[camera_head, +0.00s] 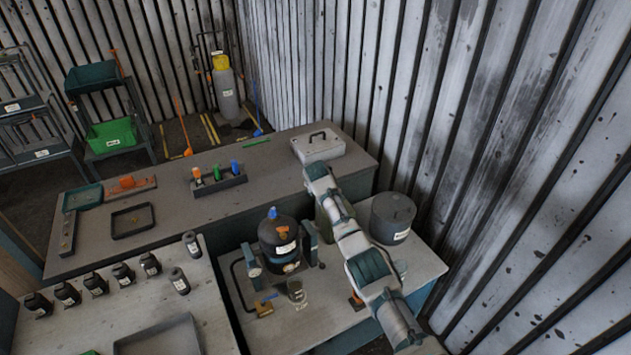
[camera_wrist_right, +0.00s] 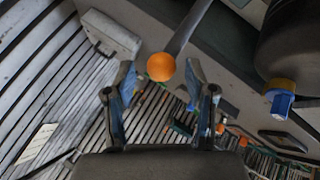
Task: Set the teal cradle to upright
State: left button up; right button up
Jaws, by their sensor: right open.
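The teal cradle (camera_head: 253,268) stands on the near workbench, with a second teal side piece (camera_head: 312,236) on its right. It holds a dark rounded vessel (camera_head: 278,238) with a blue fitting on top; I cannot tell exactly how upright it is. In the right wrist view the vessel (camera_wrist_right: 292,48) and its blue fitting (camera_wrist_right: 281,102) are at the right edge. My right gripper (camera_wrist_right: 160,82) is open. An orange ball knob (camera_wrist_right: 160,67) on a grey rod is framed between its fingertips, not clamped. In the head view my right arm hides this gripper. My left gripper is out of view.
A grey lidded pot (camera_head: 392,217) stands right of my arm. A small jar (camera_head: 297,292) is in front of the cradle. A white box (camera_head: 318,146) and a tool holder (camera_head: 218,180) sit on the back bench. Black bottles (camera_head: 95,284) line the left bench. The corrugated wall bounds the right.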

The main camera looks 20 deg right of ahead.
jog(key=v, duration=0.8)
jog(key=shift+r, duration=0.3)
jog(key=shift+a, duration=0.15)
